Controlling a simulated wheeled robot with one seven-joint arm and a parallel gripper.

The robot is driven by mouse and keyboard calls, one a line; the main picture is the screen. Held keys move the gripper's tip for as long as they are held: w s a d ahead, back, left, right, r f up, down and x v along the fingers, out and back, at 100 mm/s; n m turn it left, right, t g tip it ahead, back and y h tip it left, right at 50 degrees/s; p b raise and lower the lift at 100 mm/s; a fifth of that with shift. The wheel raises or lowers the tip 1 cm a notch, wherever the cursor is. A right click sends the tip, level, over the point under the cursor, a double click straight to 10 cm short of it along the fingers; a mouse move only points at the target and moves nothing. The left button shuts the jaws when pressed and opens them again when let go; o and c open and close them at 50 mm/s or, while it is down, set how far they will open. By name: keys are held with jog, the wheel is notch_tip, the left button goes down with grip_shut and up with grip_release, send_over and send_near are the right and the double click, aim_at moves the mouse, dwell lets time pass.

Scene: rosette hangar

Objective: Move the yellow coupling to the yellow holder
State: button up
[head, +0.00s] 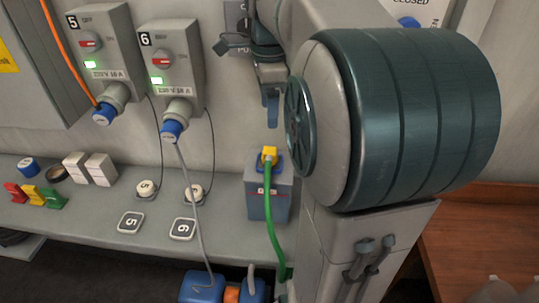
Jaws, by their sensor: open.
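A yellow coupling (269,154) sits at the top of a grey box (268,200) on the shelf, with a green hose (271,210) running down from it. A blue part shows around its base. My gripper (272,122) has blue fingers pointing down, just above the coupling in the picture, with a gap between them and it. It is open and holds nothing. I cannot pick out a yellow holder for certain; a small yellow piece (34,194) stands between a red and a green one at the left of the shelf.
Two switch boxes marked 5 (97,45) and 6 (171,62) hang on the wall, with blue plugs below. A grey cable (193,210) runs down to a blue item (203,287). White blocks (88,168) and number tags stand on the shelf (95,215). My arm hides much of the right.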

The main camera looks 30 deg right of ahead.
aim_at(270, 150)
notch_tip(270, 150, down, 8)
jog(key=shift+f, duration=0.15)
dwell(0.3)
jog(key=shift+w+d+f+p, duration=0.1)
jog(key=shift+f+p, duration=0.1)
jog(key=shift+f, duration=1.1)
jog(key=shift+d+f+p, duration=0.1)
jog(key=shift+f+p, duration=0.05)
jog(key=shift+f, duration=1.15)
jog(key=shift+c, duration=0.2)
jog(key=c, duration=1)
jog(key=shift+c, duration=0.2)
